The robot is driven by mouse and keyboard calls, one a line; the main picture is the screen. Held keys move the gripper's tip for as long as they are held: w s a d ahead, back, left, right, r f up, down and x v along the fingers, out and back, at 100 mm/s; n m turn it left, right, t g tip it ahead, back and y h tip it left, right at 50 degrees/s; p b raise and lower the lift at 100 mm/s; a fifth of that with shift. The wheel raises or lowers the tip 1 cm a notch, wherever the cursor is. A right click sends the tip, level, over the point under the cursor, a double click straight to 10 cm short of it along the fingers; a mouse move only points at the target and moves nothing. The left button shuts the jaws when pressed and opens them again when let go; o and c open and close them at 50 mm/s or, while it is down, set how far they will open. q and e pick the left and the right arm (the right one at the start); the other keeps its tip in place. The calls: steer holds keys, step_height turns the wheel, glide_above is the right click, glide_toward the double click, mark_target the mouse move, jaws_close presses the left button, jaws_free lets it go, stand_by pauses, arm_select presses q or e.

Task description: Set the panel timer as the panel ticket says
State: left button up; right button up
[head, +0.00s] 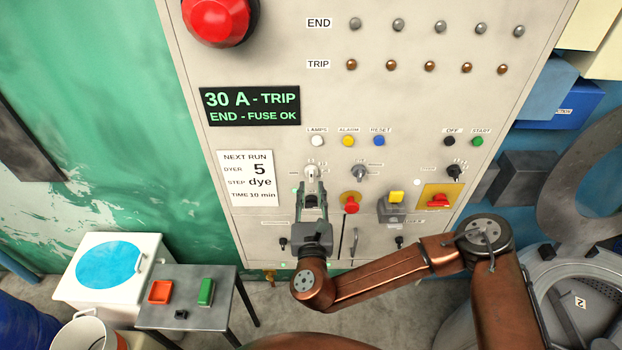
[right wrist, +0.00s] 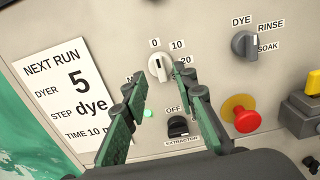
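The panel ticket (head: 248,179) reads NEXT RUN, DYER 5, STEP dye, TIME 10 min; it also shows in the right wrist view (right wrist: 72,100). The timer knob (right wrist: 159,67) is a pale round dial with 0, 10 and 20 marked around it. Its raised bar stands nearly upright, with its upper end nearest the 0. In the head view the knob (head: 311,170) shows just above my right gripper (head: 312,186). My right gripper's two green fingers (right wrist: 164,78) are apart and empty, pointing at the panel below and around the knob. I cannot tell whether they touch it. My left gripper is out of view.
Right of the timer are the DYE/RINSE/SOAK selector (right wrist: 244,44) and a red mushroom button (right wrist: 246,119). The EXTRACTOR switch (right wrist: 178,126) is below it. The display (head: 250,105) reads 30 A - TRIP, END - FUSE OK. A small table (head: 190,315) stands lower left.

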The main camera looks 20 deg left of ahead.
mark_target(311, 177)
steer(key=shift+p+x, duration=0.45)
steer(key=shift+x, duration=1.5)
steer(key=shift+c, duration=0.4)
jaws_close()
